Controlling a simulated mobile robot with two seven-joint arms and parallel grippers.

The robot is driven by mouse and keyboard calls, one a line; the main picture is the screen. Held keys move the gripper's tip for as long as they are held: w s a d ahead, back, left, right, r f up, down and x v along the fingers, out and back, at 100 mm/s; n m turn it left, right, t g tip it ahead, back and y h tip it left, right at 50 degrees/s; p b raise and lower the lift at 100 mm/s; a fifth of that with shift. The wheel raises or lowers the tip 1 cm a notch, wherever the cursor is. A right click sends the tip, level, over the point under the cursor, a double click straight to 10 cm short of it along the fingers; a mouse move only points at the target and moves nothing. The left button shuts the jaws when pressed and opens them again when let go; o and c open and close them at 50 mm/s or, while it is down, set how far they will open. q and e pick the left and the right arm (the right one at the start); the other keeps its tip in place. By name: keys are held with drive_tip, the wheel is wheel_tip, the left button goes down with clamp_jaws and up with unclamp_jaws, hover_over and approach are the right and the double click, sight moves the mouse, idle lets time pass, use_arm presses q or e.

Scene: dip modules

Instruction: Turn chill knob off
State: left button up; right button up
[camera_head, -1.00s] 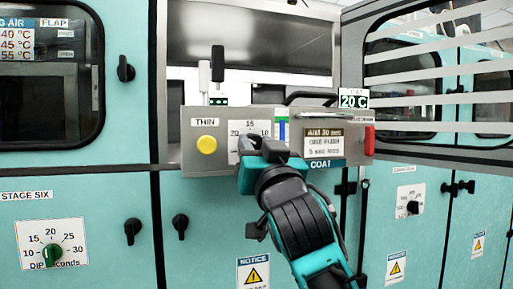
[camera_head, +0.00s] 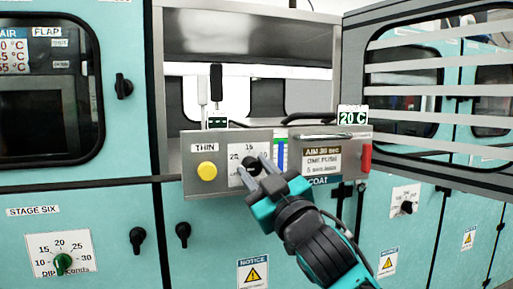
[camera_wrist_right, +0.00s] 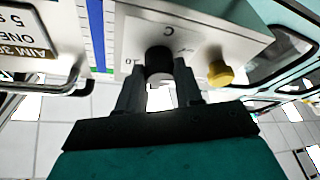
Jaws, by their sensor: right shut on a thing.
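A black round knob (camera_head: 252,168) sits on a white dial plate (camera_head: 235,155) in the grey control panel, with 15 printed above it. A green display (camera_head: 353,117) at the panel's upper right reads 20 C. My right gripper (camera_head: 255,171) is at this knob, shut on it, with one finger on each side. In the right wrist view the black knob (camera_wrist_right: 159,62) shows at the fingertips of my right gripper (camera_wrist_right: 159,82). The gripper hides part of the dial, so the knob's pointer cannot be read. My left gripper is not in view.
A yellow button (camera_head: 207,170) is left of the dial and a red handle (camera_head: 366,158) is at the panel's right end. A green knob (camera_head: 62,264) is on the lower left dial. An open slatted door (camera_head: 440,95) stands out at the right.

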drive_tip(key=n+p, duration=0.2)
drive_tip(key=n+g+y+p, duration=0.1)
drive_tip(key=n+p, duration=0.1)
drive_tip(key=n+g+p, duration=0.1)
drive_tip(key=n+p, duration=0.1)
drive_tip(key=p, duration=0.1)
drive_tip(key=shift+d+r+y, duration=0.1)
drive_tip(key=shift+r+y, duration=0.2)
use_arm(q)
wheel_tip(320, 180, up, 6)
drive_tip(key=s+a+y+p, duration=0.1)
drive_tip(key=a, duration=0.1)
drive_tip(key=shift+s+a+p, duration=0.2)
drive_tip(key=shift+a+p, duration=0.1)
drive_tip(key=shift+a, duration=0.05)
use_arm(e)
drive_tip(key=shift+f+n+g, duration=0.15)
drive_tip(key=shift+n+g, duration=0.35)
drive_tip(key=shift+n, duration=0.2)
drive_tip(key=o, duration=1)
drive_tip(key=shift+o, duration=0.2)
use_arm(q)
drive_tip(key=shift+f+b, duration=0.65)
use_arm(e)
drive_tip(key=v, duration=1.3)
drive_tip(key=shift+w+f, duration=0.15)
